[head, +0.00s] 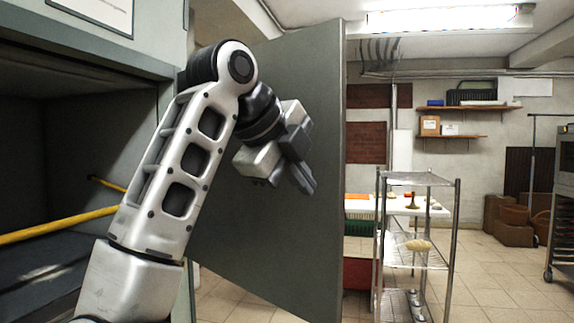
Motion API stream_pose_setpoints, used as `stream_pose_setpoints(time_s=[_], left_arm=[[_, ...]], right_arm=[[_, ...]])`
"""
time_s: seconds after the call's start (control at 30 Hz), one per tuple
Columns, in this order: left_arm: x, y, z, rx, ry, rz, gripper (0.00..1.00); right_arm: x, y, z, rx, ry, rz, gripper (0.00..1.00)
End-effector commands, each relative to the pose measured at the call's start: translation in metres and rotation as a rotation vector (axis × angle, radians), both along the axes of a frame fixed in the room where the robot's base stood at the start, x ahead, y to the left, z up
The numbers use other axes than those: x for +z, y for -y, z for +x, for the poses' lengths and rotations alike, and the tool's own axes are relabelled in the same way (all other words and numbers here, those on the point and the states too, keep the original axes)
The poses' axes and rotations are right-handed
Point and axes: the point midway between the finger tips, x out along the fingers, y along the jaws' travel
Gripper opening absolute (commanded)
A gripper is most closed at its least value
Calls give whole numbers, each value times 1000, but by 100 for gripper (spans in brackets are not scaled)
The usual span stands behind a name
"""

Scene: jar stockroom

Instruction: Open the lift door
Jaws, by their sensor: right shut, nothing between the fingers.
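The lift door (265,235) is a tall grey-green panel. It stands swung well out from the right side of the lift opening (60,150), and the dark interior shows at left. My right gripper (304,180) is shut and empty. It is in front of the door's face, towards the door's free right edge, with the fingers pointing down and right. I cannot tell whether it touches the panel. My right arm hides part of the door and the hinge side. My left gripper is out of view.
A yellow bar (55,226) crosses the lift opening. A wire rack (420,181) stands beyond the door, near a white-topped table (360,207). Brown boxes (512,218) and a dark trolley (563,205) are at the far right. Tiled floor (495,285) is clear at right.

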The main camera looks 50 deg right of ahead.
Motion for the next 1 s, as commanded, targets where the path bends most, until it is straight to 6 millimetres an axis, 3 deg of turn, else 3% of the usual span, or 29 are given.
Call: stream_pose_setpoints(time_s=[0.17, 0.4, 0.9, 1.0], left_arm=[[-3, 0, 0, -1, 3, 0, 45], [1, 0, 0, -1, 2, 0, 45], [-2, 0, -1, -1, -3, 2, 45], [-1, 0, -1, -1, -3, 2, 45]], right_arm=[[-28, 29, -1, -5, -3, 0, 0], [-25, 61, -1, -3, -1, -2, 0], [-26, 70, -1, -1, -1, -1, 0], [-25, 83, -5, 5, -1, 0, 0]])
